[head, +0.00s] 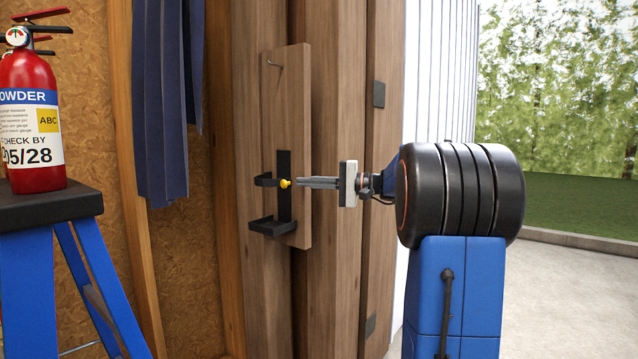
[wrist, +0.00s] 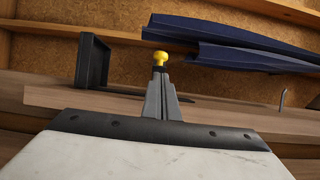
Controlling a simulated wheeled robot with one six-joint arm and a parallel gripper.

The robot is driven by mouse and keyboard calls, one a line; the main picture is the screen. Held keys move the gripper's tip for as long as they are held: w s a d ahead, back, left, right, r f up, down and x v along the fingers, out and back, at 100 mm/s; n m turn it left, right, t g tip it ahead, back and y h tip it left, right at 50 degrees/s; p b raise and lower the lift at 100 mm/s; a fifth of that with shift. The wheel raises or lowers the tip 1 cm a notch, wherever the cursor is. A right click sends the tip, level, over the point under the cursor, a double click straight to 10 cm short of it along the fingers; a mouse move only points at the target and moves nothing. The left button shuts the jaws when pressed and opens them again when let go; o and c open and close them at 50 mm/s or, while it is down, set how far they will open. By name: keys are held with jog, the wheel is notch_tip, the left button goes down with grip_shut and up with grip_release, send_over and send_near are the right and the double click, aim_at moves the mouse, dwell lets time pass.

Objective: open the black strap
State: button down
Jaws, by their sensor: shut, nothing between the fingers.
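A yellow knob (head: 285,183) sits at the strap's right end. In the head view the strap looks closed across the holder. My gripper (head: 298,183) comes in level from the right, its fingers together and empty, with the tips close to the knob. In the wrist view the knob (wrist: 157,58) shows just beyond the fingertips (wrist: 160,72). I cannot tell whether they touch. The fingers hide part of the black plate in the wrist view.
Blue cloth (head: 165,100) hangs to the left. A fire extinguisher (head: 30,120) stands on a blue stepladder (head: 50,208).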

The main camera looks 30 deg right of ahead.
jog(key=shift+a, duration=0.4)
jog(key=shift+a, duration=0.15)
jog(key=shift+s+a+m+t+h, duration=0.15)
jog(key=shift+a+m+t+h, duration=0.15)
jog(key=shift+h, duration=0.1)
